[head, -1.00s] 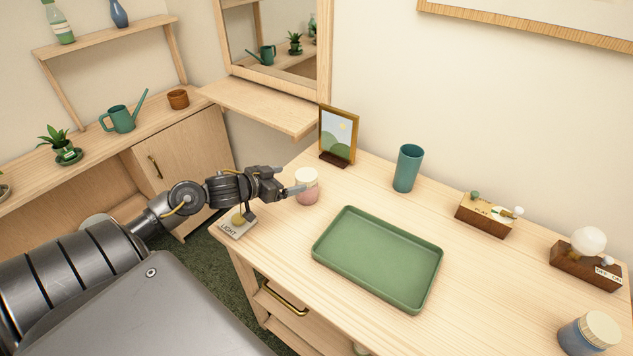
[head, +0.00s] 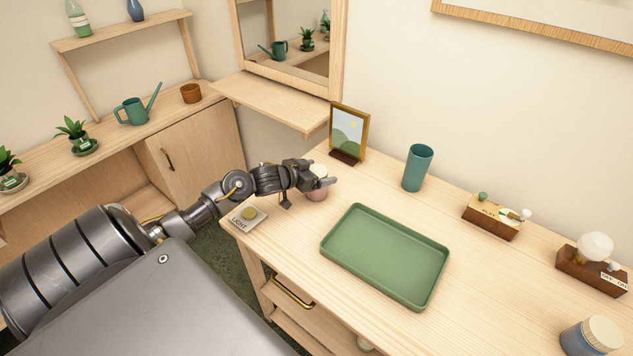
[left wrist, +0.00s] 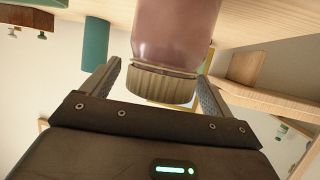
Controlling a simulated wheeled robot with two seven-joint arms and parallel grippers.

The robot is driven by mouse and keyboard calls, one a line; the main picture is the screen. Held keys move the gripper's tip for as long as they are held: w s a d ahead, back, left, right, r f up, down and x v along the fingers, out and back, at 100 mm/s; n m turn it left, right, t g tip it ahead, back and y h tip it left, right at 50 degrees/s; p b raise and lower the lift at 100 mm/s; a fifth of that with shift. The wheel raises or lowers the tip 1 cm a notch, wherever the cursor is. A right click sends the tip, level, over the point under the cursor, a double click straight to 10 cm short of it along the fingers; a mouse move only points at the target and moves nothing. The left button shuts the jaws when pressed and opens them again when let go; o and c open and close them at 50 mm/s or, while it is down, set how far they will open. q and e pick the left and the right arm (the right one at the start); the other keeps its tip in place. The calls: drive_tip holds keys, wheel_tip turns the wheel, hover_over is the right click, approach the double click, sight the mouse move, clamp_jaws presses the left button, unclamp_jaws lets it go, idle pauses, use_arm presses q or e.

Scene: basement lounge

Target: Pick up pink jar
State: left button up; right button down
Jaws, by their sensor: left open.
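The pink jar (head: 316,194) stands on the wooden table left of the green tray, partly hidden behind my left gripper (head: 326,180) in the head view. In the left wrist view the view is upside down, and the pink jar (left wrist: 175,35) with its ribbed pale lid (left wrist: 160,85) fills the top middle. My left gripper (left wrist: 160,90) is open, with one finger on each side of the lid. Whether the fingers touch the jar cannot be told. My right gripper is not in view.
The green tray (head: 338,253) lies right of the jar. A picture frame (head: 348,133) and teal cup (head: 418,167) stand behind. A blue jar (head: 584,343) stands at the front right.

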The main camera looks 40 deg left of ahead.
use_arm(q)
drive_tip(key=shift+w+d+f, duration=0.15)
drive_tip(key=shift+w+f, duration=0.1)
drive_tip(key=shift+w, duration=0.4)
drive_tip(key=shift+c, duration=0.5)
drive_tip(key=c, duration=1.1)
drive_tip(key=shift+r, duration=0.1)
